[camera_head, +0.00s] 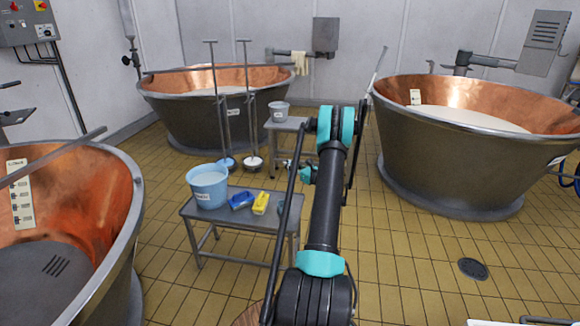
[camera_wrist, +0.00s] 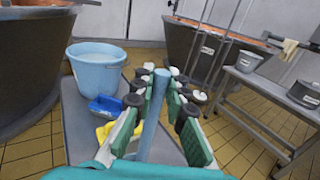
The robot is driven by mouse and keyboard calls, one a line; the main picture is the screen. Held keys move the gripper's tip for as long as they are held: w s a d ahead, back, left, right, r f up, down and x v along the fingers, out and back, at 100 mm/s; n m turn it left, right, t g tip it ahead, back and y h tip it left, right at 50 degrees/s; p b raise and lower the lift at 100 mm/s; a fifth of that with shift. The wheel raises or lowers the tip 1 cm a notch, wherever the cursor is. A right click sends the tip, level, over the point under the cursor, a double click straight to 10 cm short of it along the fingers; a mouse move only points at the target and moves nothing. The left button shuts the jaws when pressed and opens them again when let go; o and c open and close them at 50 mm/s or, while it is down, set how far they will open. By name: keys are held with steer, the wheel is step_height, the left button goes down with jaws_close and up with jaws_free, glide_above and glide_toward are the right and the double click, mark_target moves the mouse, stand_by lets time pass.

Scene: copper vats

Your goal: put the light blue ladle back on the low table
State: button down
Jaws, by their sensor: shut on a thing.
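My gripper (camera_wrist: 165,100) is shut on a light blue rod, which I take to be the handle of the light blue ladle (camera_wrist: 154,115). The rod stands steeply between the green finger pads; its lower end is hidden and no bowl shows clearly. In the head view my gripper (camera_head: 300,172) is beyond the near low table (camera_head: 225,219), partly hidden by my arm. In the wrist view this grey table (camera_wrist: 75,125) lies below and to the left of the fingers.
The near table bears a light blue bucket (camera_head: 208,188), a blue brush (camera_head: 240,201) and a yellow brush (camera_head: 260,204). A second low table (camera_head: 285,124) with a grey bucket (camera_head: 279,112) stands behind. Long-handled tools (camera_head: 226,162) stand between. Copper vats (camera_head: 450,150) surround this space.

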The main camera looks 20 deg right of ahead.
steer(key=c, duration=1.5)
jaws_free()
steer(key=shift+f, duration=0.1)
steer(key=shift+c, duration=0.2)
